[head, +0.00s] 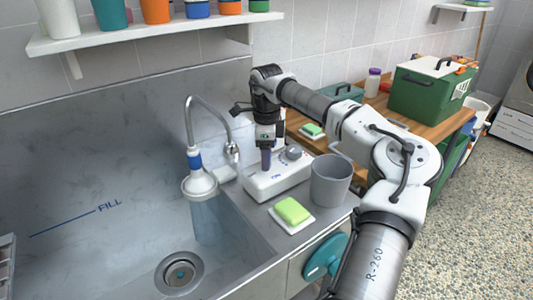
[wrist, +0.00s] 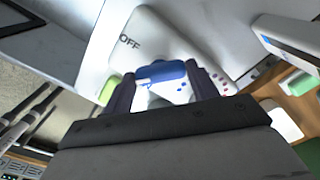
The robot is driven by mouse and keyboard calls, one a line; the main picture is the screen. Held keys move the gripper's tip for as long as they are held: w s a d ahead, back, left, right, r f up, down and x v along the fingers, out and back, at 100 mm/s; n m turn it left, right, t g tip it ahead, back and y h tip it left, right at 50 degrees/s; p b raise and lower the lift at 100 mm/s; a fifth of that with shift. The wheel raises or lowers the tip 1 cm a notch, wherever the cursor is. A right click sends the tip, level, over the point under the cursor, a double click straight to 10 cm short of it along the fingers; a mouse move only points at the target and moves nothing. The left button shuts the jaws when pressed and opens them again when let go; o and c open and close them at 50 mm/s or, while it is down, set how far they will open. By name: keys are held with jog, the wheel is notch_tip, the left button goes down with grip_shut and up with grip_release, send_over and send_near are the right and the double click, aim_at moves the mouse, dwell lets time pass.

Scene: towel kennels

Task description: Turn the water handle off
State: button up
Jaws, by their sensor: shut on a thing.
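A white control box (head: 268,186) stands on the counter right of the sink, with a grey knob (head: 293,152) on top. In the wrist view, the white box (wrist: 150,38) bears the word OFF, and a blue handle (wrist: 162,72) lies between my fingers. My gripper (head: 266,160) points down over the left part of the box and is shut on this handle. The handle is mostly hidden in the head view.
A grey cup (head: 331,180) and a green sponge (head: 292,210) on a white dish stand close right of and in front of the box. The sink (head: 120,230) lies to the left. A shelf (head: 150,33) with cups hangs above. A green box (head: 425,95) stands at the back right.

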jog(key=m, duration=0.5)
jog(key=shift+m, duration=0.3)
jog(key=shift+m+b, duration=0.45)
jog(key=shift+m, duration=1.65)
jog(key=o, duration=1)
notch_tip(320, 180, up, 14)
jog(key=b, duration=0.1)
jog(key=shift+s+f, duration=0.1)
jog(key=shift+f, duration=0.05)
